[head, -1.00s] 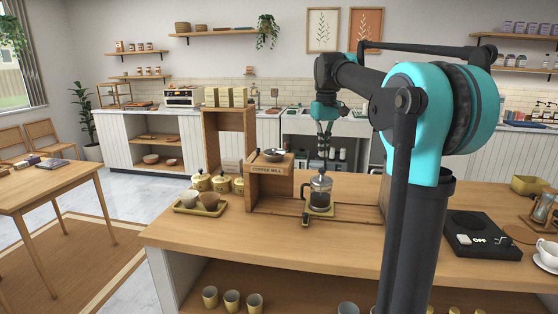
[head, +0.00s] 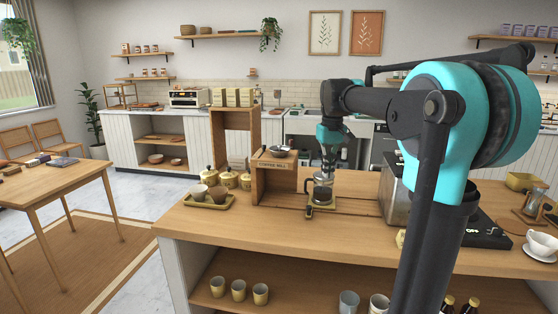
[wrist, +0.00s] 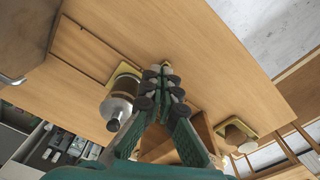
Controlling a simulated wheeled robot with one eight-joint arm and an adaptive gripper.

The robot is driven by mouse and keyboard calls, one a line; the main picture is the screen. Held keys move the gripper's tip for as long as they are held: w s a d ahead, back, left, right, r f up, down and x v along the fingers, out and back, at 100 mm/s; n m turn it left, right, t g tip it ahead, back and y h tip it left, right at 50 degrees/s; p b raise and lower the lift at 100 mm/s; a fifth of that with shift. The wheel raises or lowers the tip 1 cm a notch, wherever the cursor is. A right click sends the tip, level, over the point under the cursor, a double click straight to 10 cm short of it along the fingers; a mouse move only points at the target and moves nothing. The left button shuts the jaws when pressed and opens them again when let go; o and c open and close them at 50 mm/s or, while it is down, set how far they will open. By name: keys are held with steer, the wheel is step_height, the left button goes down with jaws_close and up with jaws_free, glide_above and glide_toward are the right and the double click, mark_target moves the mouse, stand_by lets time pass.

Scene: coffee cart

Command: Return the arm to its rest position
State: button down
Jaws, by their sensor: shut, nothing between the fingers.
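My gripper (wrist: 166,72) is shut and empty in the wrist view, its dark fingertip pads close together. In the head view my gripper (head: 328,168) hangs downward, over or close by the glass coffee press; the exact gap is hard to tell. The press (head: 322,190) stands upright on a small yellow-green base on the wooden counter, next to the coffee mill stand (head: 273,187). In the wrist view the press (wrist: 120,100) is just left of my fingers, and the fingers hold nothing.
The wooden counter (head: 230,228) carries a tray with cups (head: 209,198) and several yellow canisters at left. A metal box (head: 396,190) stands right of the press, partly behind my arm. A white cup (head: 541,245) on a saucer is at far right.

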steer(key=shift+m+t, duration=0.7)
steer(key=shift+t, duration=0.1)
steer(key=s+f, duration=0.3)
steer(key=f, duration=0.1)
steer(key=s+d+f, duration=0.1)
steer(key=s+f, duration=0.2)
steer(key=f, duration=0.2)
steer(key=s+d+f, duration=0.1)
steer(key=s+f, duration=0.2)
steer(key=f, duration=0.2)
steer(key=shift+s, duration=0.35)
steer(key=s+d+f+m+t, duration=0.1)
steer(key=s+f, duration=1.3)
steer(key=shift+s+m+t, duration=0.3)
steer(key=shift+s+t, duration=0.05)
steer(key=shift+t, duration=0.05)
steer(key=shift+d, duration=0.1)
